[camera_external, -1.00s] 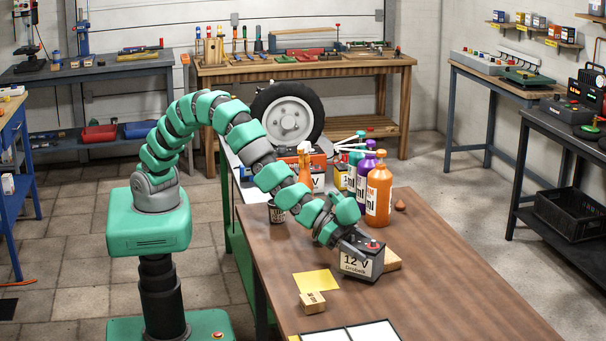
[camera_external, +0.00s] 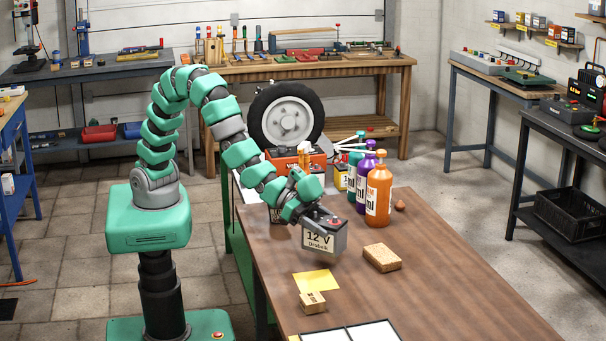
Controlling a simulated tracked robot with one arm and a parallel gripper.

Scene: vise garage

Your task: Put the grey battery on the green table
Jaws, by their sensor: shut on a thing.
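The grey battery (camera_external: 319,242) has a "12 V" label on its front and a red terminal on top. My gripper (camera_external: 330,219) is shut on its upper part and holds it upright. It appears to be slightly above the brown-topped table (camera_external: 450,275) in front of me, though the exact gap is hard to tell. My gripper covers part of the battery's top.
A wooden block (camera_external: 382,257), yellow paper (camera_external: 316,280) and small box (camera_external: 312,302) lie near the battery. Orange (camera_external: 378,195), purple (camera_external: 364,182) and teal bottles stand behind it. A wheel (camera_external: 287,117) and an orange toolbox (camera_external: 296,160) are farther back. The tabletop's right side is clear.

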